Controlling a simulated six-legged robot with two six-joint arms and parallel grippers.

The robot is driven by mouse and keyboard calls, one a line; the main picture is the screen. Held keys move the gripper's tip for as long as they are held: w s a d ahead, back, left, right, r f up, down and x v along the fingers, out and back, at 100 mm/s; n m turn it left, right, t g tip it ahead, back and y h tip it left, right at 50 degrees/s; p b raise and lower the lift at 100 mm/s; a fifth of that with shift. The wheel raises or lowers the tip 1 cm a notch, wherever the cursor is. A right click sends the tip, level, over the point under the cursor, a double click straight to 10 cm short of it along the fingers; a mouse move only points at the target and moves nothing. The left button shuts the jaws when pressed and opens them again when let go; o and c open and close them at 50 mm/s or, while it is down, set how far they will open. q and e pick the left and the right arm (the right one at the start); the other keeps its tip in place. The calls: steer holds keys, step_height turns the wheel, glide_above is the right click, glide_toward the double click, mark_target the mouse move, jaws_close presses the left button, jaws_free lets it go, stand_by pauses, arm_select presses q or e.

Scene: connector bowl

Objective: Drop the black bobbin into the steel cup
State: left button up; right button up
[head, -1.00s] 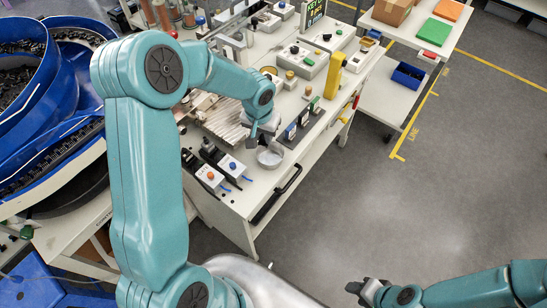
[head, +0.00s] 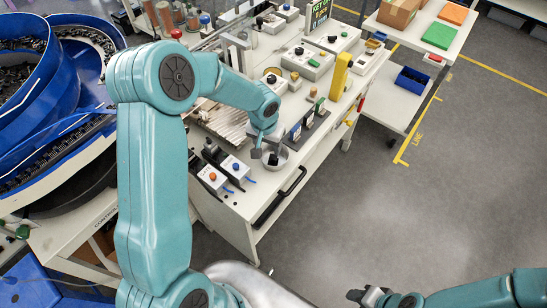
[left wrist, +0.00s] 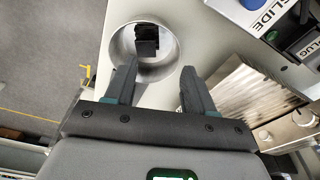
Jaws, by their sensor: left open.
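The steel cup (head: 284,162) stands near the front edge of the white bench in the head view, and it also shows in the left wrist view (left wrist: 122,45). The black bobbin (head: 273,159) shows dark within the cup's rim; in the left wrist view the bobbin (left wrist: 147,42) appears inside the cup, near its far wall. My left gripper (head: 263,149) is just above the cup's left side. In the left wrist view its two fingers (left wrist: 158,66) are spread apart with nothing between them. My right gripper (head: 366,297) is low in the head view, over the floor, far from the cup.
Two small boxes with orange (head: 213,176) and blue (head: 235,166) buttons are left of the cup. A dark rack with small blocks (head: 309,127) stands behind it to the right. A black handle (head: 279,196) runs along the bench front.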

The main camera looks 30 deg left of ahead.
arm_select(q)
step_height(320, 180, up, 16)
steer(key=s+b, duration=0.1)
steer(key=s, duration=0.1)
steer(key=shift+s+d, duration=0.15)
steer(key=shift+d, duration=0.15)
steer(key=s+d+f+h, duration=0.1)
steer(key=s+d+f, duration=0.1)
steer(key=d+f, duration=0.35)
steer(key=s+d+f+m+g+h, duration=0.1)
steer(key=s+d+f+h, duration=0.15)
steer(key=f, duration=0.65)
steer(key=s+d+f, duration=0.1)
steer(key=d+f, duration=0.4)
steer(key=f, duration=0.2)
steer(key=s+d+f+n, duration=0.1)
steer(key=s+d+f, duration=0.4)
steer(key=s+f, duration=0.4)
steer(key=s+h, duration=0.1)
steer(key=s, duration=0.3)
steer(key=shift+f, duration=0.15)
